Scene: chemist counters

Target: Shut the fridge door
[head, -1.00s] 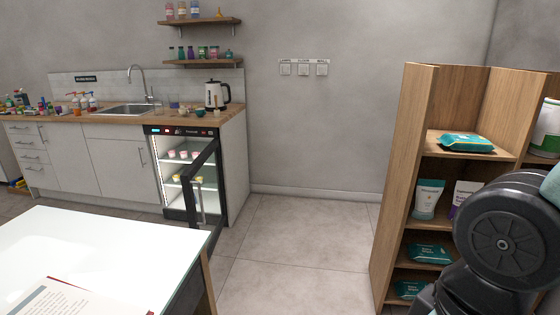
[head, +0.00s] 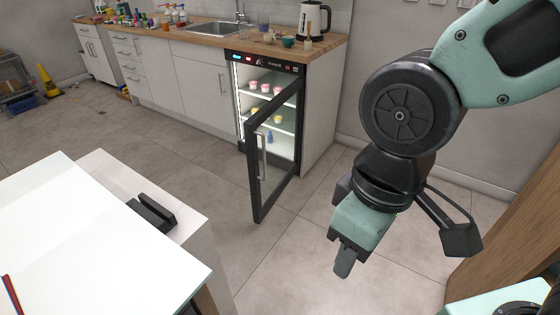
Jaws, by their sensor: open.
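The small fridge (head: 266,68) is built in under the right end of the far counter, with its inside lit. Its dark-framed glass door (head: 272,160) stands wide open, swung out toward me, with a vertical pale handle (head: 262,157) on its face. Small pink and yellow tubs and a blue item stand on the shelves inside. My gripper (head: 343,268) hangs pointing down to the right of the door and nearer to me, open, empty and apart from it.
A white-topped table (head: 100,245) fills the lower left, with a black object (head: 152,212) beside it on a pale surface. A wooden shelf unit (head: 515,225) stands at the right. Grey floor (head: 205,160) lies clear before the fridge.

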